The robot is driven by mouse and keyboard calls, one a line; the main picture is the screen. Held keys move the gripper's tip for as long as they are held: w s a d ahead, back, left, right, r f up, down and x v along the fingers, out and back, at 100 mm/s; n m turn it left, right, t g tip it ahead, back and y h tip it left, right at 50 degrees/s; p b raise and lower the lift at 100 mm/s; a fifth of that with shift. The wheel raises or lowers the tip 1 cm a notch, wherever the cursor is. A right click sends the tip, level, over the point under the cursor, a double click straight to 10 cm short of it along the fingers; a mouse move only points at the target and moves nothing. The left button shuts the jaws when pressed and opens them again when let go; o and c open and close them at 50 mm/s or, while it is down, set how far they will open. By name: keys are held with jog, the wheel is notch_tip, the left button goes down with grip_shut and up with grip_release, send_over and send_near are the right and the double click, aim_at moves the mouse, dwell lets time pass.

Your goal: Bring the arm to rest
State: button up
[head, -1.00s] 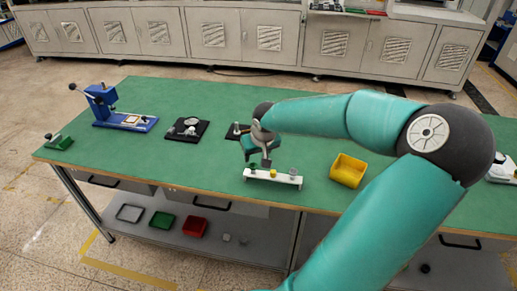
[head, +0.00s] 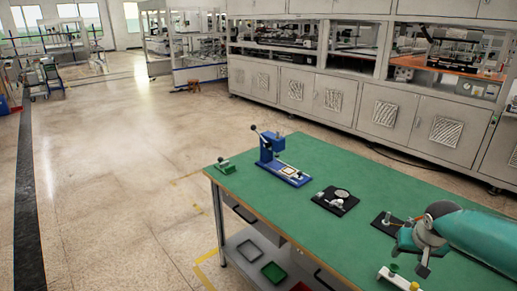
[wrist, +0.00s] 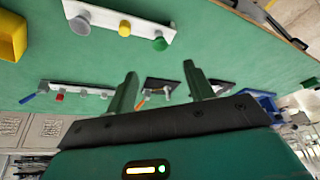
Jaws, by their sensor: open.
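My gripper (head: 423,270) hangs at the lower right of the head view, over the green table (head: 260,195), beside the white rack (head: 392,278). In the wrist view its two green fingers (wrist: 161,88) stand apart, with nothing between them. My arm reaches in from the right edge of the head view. The wrist view looks upside down and shows the white rack (wrist: 104,17) with a grey, a yellow and a green knob, clear of the fingers.
A blue press (head: 280,160), a small green fixture (head: 225,167) and a black pad (head: 336,202) stand on the table. A yellow bin (wrist: 12,38) shows in the wrist view. Open floor lies left of the table, and grey cabinets (head: 380,110) stand behind.

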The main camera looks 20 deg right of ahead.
jog(key=w+a+r+n+t+y, duration=0.1)
jog(key=a+r+n, duration=0.1)
jog(key=a+r, duration=0.6)
jog(key=w+a+r+n+t+y, duration=0.15)
jog(key=a+r, duration=0.25)
jog(key=a, duration=0.8)
jog(key=s+a+n, duration=0.1)
jog(key=s+a, duration=0.2)
jog(key=a, duration=0.6)
jog(key=s+a+n, duration=0.2)
jog(key=a, duration=0.7)
jog(key=shift+s+a+f, duration=0.3)
jog(key=shift+s, duration=0.1)
